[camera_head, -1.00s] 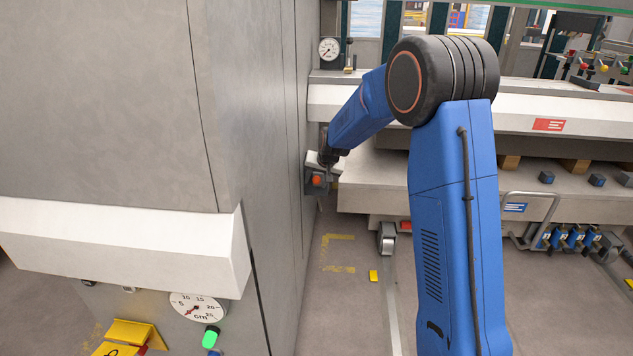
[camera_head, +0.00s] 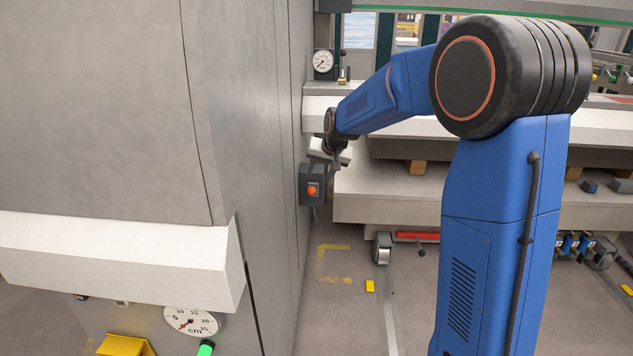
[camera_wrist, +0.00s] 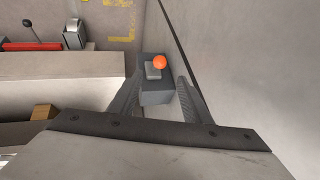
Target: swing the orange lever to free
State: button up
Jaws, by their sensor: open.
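The orange lever shows as a round orange knob (camera_head: 312,190) on a dark grey box (camera_head: 305,171) at the edge of the large grey cabinet in the head view. In the wrist view the knob (camera_wrist: 160,62) stands at the far end of the box (camera_wrist: 155,97), near the fingertips. My gripper (camera_wrist: 160,78) is open, with one finger on each side of the box in the picture. I cannot tell whether a finger touches it. In the head view my gripper (camera_head: 331,160) is just above and right of the knob, its fingers partly hidden.
The grey cabinet wall (camera_head: 245,120) rises close on the left. A pale machine bed (camera_head: 400,205) lies to the right, with a red bar (camera_head: 420,237) and a caster (camera_head: 383,248) below. A pressure gauge (camera_head: 323,62) sits above. The floor below the lever is clear.

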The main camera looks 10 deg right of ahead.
jog(key=shift+v, duration=1.95)
